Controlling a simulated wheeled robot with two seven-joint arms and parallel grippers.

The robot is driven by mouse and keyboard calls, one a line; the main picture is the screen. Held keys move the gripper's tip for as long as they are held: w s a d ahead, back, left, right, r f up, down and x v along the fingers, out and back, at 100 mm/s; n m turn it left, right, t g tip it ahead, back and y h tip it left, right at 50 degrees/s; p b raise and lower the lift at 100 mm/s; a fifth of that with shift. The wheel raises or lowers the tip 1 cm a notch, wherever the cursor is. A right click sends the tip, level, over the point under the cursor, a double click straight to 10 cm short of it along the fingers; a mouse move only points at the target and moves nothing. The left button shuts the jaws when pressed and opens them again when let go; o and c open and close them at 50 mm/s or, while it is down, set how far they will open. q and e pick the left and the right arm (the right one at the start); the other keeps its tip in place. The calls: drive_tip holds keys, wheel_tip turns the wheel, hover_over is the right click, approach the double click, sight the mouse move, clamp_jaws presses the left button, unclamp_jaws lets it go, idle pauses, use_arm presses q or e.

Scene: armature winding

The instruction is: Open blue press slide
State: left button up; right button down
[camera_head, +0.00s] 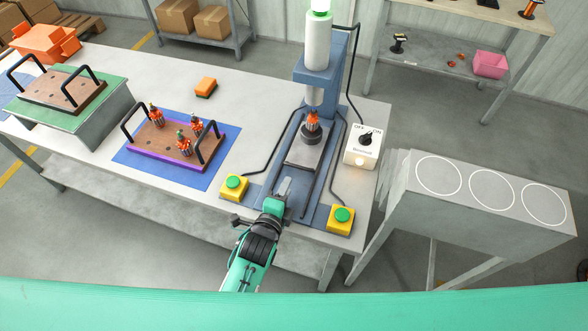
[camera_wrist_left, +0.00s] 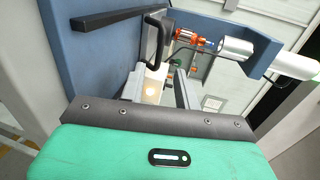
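The blue press (camera_head: 327,72) stands at the right of the table, its white cylinder above. Its slide (camera_head: 298,158) is a grey plate on the blue base, carrying a dark round holder (camera_head: 312,134) with an orange-and-metal armature (camera_head: 313,119) upright below the ram. My left gripper (camera_head: 284,188) is low at the front of the press, near the slide's front end. In the left wrist view its grey fingers (camera_wrist_left: 158,92) are apart, and a dark handle (camera_wrist_left: 153,42) shows just beyond them. I cannot tell whether they touch it. My right gripper is out of view.
Yellow boxes with green buttons (camera_head: 234,186) (camera_head: 341,218) flank the press front. A white switch box (camera_head: 362,147) stands at its right. A handled tray with several armatures (camera_head: 152,138) lies on a blue mat to the left. Dark cables run along the press.

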use_arm(q)
drive_tip(key=p+x, duration=0.1)
drive_tip(key=x, duration=0.7)
drive_tip(key=shift+c, duration=0.2)
clamp_jaws()
